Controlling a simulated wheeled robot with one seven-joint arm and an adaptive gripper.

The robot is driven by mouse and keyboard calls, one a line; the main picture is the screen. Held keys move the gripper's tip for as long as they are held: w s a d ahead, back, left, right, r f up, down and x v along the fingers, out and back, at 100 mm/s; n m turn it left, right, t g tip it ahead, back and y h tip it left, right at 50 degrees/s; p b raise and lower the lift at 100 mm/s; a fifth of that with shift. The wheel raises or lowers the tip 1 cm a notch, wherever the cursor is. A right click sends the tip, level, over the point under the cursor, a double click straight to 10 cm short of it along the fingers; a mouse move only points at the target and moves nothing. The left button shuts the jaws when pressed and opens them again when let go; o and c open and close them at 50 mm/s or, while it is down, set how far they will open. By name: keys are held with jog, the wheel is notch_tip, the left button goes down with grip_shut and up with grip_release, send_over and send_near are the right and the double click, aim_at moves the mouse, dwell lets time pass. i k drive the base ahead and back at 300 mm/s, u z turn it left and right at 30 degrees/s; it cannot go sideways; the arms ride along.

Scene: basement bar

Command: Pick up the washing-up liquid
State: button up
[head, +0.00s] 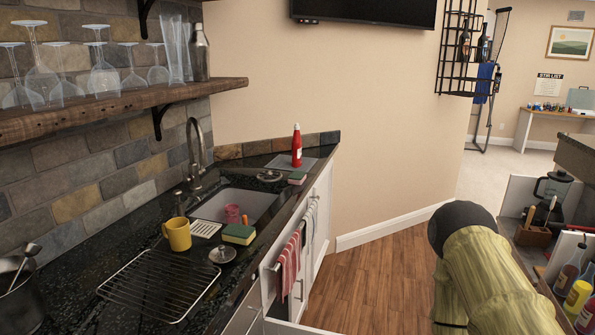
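A red bottle with a white cap (297,147) stands upright on a grey mat at the far end of the dark counter, beyond the sink. It looks like the washing-up liquid, but its label is too small to read. More bottles stand at the lower right, one of them yellow (577,298). A thick pale-yellow part with a dark rounded end, which looks like my arm, rises at the lower right, well apart from the red bottle. My gripper cannot be made out in this view.
The sink (258,203) has a tall faucet (194,150) behind it. A yellow mug (177,234), a sponge (238,233) and a wire rack (160,284) are on the near counter. A shelf of glasses (120,104) overhangs at left. The wooden floor (370,270) is clear.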

aim_at(296, 145)
jog(key=k, duration=1.65)
jog(key=z, duration=0.55)
jog(key=i, duration=6.35)
